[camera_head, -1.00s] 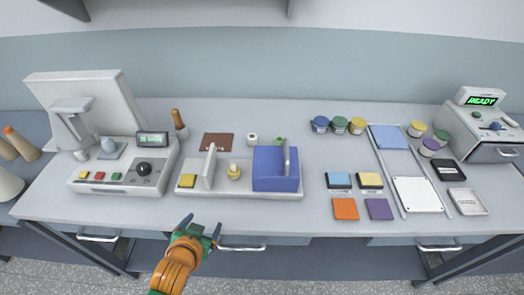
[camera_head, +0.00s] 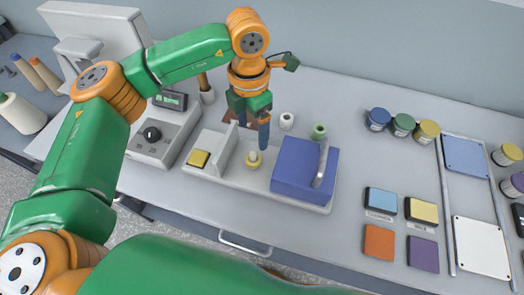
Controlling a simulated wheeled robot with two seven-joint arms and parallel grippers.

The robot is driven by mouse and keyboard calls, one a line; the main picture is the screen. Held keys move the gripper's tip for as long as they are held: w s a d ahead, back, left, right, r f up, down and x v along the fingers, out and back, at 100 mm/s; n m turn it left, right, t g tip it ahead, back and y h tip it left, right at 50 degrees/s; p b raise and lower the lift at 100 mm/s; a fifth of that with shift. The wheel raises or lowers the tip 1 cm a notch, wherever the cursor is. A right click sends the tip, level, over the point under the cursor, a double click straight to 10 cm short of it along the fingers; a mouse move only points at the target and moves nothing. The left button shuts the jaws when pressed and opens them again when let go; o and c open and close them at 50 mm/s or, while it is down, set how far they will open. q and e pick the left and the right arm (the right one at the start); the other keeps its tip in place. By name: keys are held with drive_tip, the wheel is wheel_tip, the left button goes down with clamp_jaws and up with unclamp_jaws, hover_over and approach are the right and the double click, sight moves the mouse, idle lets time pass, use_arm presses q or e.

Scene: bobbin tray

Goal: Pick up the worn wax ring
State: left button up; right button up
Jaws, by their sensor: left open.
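A pale yellow ring (camera_head: 253,161), which looks like the wax ring, sits around a short cream post on the grey winder base (camera_head: 225,181). It stands between a thin upright white plate (camera_head: 220,141) and a blue block with a grey handle (camera_head: 296,168). My left gripper (camera_head: 252,132) points down from above, open, with its dark blue fingers just behind and above the post. Nothing is seen between the fingers. The near finger almost overlaps the post in the picture; I cannot tell whether they touch. My right gripper is not in view.
A yellow button (camera_head: 198,158) is left of the plate. Several jars (camera_head: 403,124) and coloured pads (camera_head: 380,202) stand to the right. The bench between is clear.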

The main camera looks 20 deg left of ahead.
sight(252, 152)
use_arm(q)
drive_tip(key=f+b, duration=0.1)
drive_tip(key=f, duration=0.2)
drive_tip(key=shift+a+f, duration=0.15)
drive_tip(key=shift+a, duration=0.05)
drive_tip(key=shift+s, duration=0.15)
drive_tip(key=f+p, duration=0.2)
drive_tip(key=s+p, duration=0.1)
drive_tip(key=shift+d+f+p, duration=0.25)
drive_tip(key=shift+f+p, duration=0.15)
drive_tip(key=f, duration=0.3)
drive_tip(key=shift+w+a+f, duration=0.1)
drive_tip(key=shift+w+f, duration=0.1)
drive_tip(key=shift+f, duration=0.15)
clamp_jaws()
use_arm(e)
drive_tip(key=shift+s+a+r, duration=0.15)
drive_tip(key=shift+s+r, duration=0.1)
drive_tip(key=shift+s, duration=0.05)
